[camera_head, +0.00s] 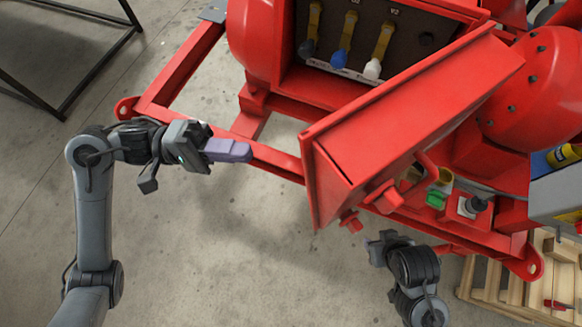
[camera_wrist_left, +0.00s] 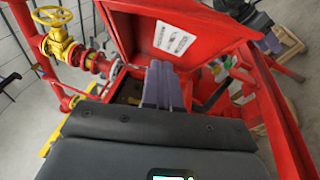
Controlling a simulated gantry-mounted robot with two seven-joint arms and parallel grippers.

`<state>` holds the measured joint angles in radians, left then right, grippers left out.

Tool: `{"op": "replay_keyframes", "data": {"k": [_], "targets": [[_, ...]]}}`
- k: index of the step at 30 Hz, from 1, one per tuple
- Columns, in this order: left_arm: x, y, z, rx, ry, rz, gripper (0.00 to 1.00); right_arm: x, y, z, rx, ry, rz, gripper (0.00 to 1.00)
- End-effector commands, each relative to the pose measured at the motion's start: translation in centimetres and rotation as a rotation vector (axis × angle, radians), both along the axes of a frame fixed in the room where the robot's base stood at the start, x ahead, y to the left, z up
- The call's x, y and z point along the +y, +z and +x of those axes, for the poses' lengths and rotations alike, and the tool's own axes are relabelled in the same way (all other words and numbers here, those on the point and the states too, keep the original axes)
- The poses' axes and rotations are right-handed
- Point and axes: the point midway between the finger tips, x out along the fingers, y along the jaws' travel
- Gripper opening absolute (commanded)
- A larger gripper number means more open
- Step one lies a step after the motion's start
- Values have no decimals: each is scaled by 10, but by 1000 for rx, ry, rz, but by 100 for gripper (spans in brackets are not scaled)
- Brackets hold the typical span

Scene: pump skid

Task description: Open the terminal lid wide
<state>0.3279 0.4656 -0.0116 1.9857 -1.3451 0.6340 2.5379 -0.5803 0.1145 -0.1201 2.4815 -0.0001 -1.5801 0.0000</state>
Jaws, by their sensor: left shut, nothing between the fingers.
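The red terminal lid (camera_head: 410,115) stands swung out from the red terminal box (camera_head: 285,75), whose inside shows. Several yellow lugs sit in the box, with a dark, a blue (camera_head: 341,59) and a white end. My left gripper (camera_head: 240,151) has purple fingers shut with nothing between them. It is left of the lid, apart from it, over the floor and the skid's frame. In the left wrist view its fingers (camera_wrist_left: 163,85) point toward red panels, one with a white label (camera_wrist_left: 174,38). My right gripper (camera_head: 382,245) is low, below the lid; its fingers are not clear.
A red frame rail (camera_head: 180,75) runs left of the box. A round red housing (camera_head: 540,85) is at the right. A green part (camera_head: 437,198) and a wooden pallet (camera_head: 515,295) are at lower right. The left wrist view shows a yellow valve wheel (camera_wrist_left: 52,16).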

Motion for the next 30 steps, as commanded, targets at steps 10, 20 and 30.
{"op": "replay_keyframes", "data": {"k": [10, 20, 30], "targets": [[-64, 9, -10, -1, -3, -5, 0, -2, -14, 0, 0, 5, -7, 43], [-90, 18, -36, 0, -1, -2, 0, -2, -22, 0, 0, 6, -11, 43], [-94, 20, -42, 1, 1, -1, 0, -1, -23, 0, 1, 3, -6, 43]]}}
